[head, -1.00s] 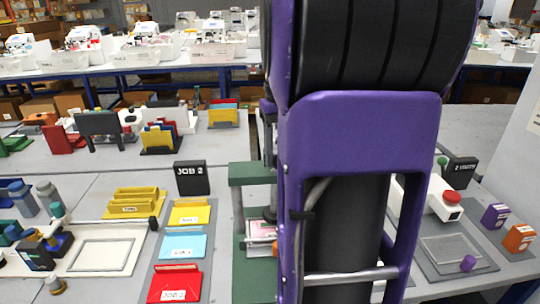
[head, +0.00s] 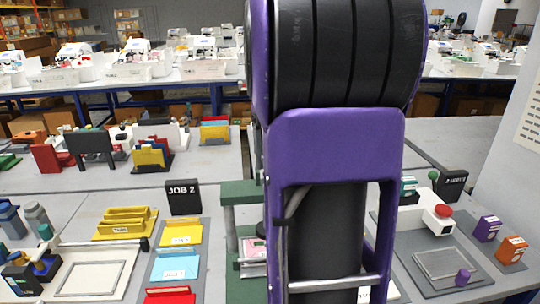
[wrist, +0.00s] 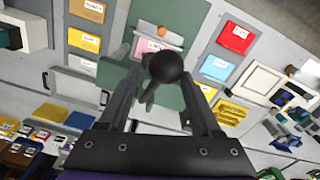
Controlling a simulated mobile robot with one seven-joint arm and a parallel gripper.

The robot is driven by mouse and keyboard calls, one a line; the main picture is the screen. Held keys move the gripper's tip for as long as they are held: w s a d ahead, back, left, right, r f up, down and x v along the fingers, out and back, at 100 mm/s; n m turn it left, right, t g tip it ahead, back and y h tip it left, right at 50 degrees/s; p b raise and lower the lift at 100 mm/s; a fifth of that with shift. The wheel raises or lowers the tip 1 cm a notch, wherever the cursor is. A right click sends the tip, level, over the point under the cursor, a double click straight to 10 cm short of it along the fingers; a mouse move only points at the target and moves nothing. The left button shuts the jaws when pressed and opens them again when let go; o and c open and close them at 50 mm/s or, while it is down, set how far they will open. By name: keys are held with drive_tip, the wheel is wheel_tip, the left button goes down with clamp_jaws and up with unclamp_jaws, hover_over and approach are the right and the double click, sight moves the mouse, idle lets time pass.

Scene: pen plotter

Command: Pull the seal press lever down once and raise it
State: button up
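The green seal press (head: 240,192) stands left of my arm in the head view, and my arm hides much of it. In the wrist view its green body (wrist: 180,18) lies beyond my fingers. The lever's round black knob (wrist: 165,67) shows between and slightly beyond my fingertips, with a short dark rod running down-left from it. My gripper (wrist: 162,92) is open, one finger on each side of the knob with gaps visible. I cannot tell the lever's height. A pink-and-white card (head: 254,249) lies in the press; it also shows in the wrist view (wrist: 152,48).
Yellow (head: 181,233), blue (head: 175,267) and red (head: 170,296) cards lie in a strip left of the press. A black JOB 2 sign (head: 183,197) stands behind them. A white device with a red button (head: 443,211) stands at right.

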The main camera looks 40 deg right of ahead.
drive_tip(key=shift+o, duration=1.2)
drive_tip(key=shift+d, duration=0.2)
drive_tip(key=shift+o, duration=0.2)
drive_tip(key=shift+a, duration=0.15)
drive_tip(key=shift+r, duration=0.1)
wheel_tip(320, 180, up, 17)
